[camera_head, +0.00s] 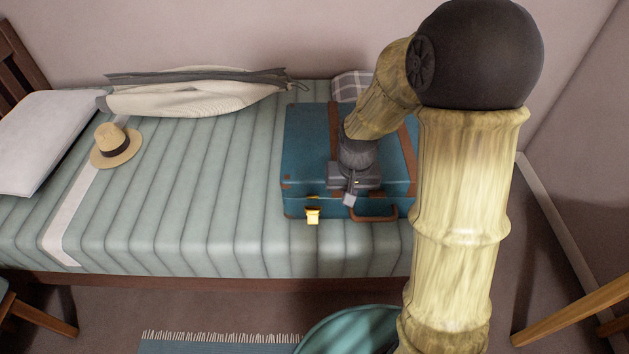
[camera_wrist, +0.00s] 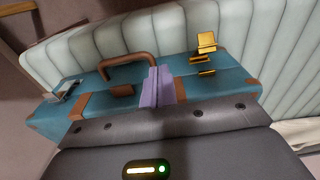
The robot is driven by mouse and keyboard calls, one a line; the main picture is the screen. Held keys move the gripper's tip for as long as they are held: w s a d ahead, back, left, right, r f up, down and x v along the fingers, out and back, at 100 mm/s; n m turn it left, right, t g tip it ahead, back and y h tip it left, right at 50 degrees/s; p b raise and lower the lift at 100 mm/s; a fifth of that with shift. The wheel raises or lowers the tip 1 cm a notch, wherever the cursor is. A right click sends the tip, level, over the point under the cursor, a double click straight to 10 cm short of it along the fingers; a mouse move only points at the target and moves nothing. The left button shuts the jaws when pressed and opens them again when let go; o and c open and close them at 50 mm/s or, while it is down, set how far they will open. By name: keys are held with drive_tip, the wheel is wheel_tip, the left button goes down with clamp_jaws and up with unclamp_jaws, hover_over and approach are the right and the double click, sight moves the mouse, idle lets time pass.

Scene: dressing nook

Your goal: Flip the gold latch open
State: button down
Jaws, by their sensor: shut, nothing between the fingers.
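The teal suitcase (camera_head: 302,165) lies closed on the bed, with brown straps and corners. Its gold latch (camera_head: 313,216) is on the front side, left of the brown handle (camera_head: 375,214). In the wrist view the gold latch (camera_wrist: 206,42) shows as a plate sticking out, with a smaller gold piece (camera_wrist: 206,73) nearer the camera. I cannot tell whether it is fastened. My gripper (camera_head: 349,199) is over the suitcase's front edge, between gold latch and handle. Its fingers (camera_wrist: 158,86) are shut and empty, apart from the latch.
A silver latch (camera_wrist: 68,90) is beyond the handle in the wrist view. A straw hat (camera_head: 117,146), a pillow (camera_head: 47,136) and a cream garment (camera_head: 195,95) lie on the bed (camera_head: 215,190). A teal round object (camera_head: 345,328) is below the bed's front.

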wheel_tip(320, 180, up, 7)
drive_tip(key=g+p, duration=0.2)
drive_tip(key=p, duration=1)
hover_over(315, 188)
drive_tip(key=s, duration=0.1)
drive_tip(key=shift+w+a+f+p, duration=0.1)
drive_tip(key=shift+w+a+p, duration=0.1)
drive_tip(key=shift+p, duration=0.15)
drive_tip(key=shift+d+f, duration=0.1)
drive_tip(key=shift+f, duration=0.05)
drive_tip(key=f, duration=0.6)
drive_tip(key=s+f, duration=0.1)
drive_tip(key=f, duration=0.3)
drive_tip(key=s+f, duration=0.1)
drive_tip(key=s, duration=0.1)
drive_tip(key=shift+s+f, duration=0.55)
drive_tip(key=shift+f, duration=0.05)
